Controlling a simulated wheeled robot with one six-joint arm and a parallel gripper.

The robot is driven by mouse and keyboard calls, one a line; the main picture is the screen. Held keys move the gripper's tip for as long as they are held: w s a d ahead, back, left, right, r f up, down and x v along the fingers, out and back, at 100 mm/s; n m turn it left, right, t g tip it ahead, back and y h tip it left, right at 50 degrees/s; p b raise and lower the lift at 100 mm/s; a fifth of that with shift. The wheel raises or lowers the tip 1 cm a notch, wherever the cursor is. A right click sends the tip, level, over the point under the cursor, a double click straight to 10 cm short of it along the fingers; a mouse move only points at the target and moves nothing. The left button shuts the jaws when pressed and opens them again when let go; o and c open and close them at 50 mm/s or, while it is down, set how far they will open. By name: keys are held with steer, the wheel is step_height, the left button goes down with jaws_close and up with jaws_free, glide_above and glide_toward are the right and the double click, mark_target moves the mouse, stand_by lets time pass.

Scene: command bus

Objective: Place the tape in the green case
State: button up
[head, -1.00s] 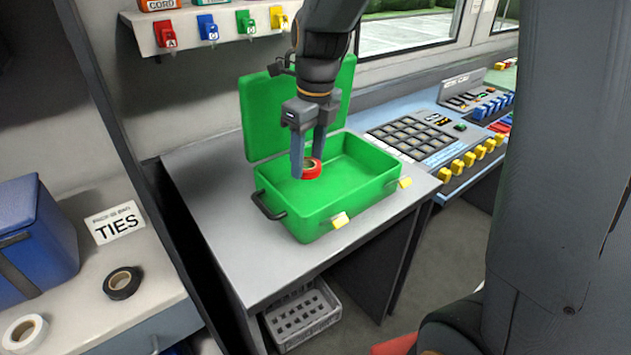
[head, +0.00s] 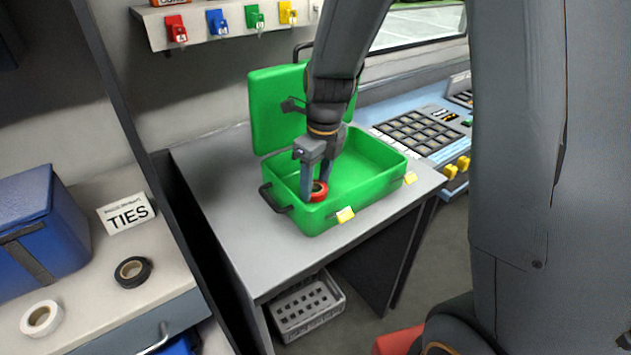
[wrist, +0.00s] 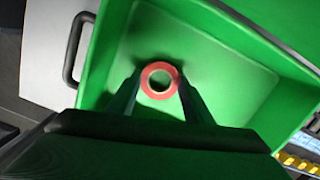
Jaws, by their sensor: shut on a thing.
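The green case (head: 375,180) stands open on the grey desk, with its lid raised at the back. A red tape roll (head: 319,191) is between the fingers of my gripper (head: 316,190), which is shut on it. The roll is inside the case's outline, near the left front corner. In the wrist view the red tape (wrist: 160,68) shows between the fingertips, with the green case floor (wrist: 225,70) around and below it. I cannot tell whether the roll touches the floor.
A black tape roll (head: 132,271) and a white tape roll (head: 41,318) lie on the left counter, near a blue box (head: 40,225) and a TIES sign (head: 126,213). A button console (head: 425,135) is right of the case. A grey crate (head: 308,305) sits below the desk.

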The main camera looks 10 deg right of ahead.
steer(key=o, duration=1)
steer(key=r, duration=0.8)
steer(key=s+d+r+b, duration=0.1)
steer(key=r, duration=0.3)
steer(key=shift+s, duration=0.1)
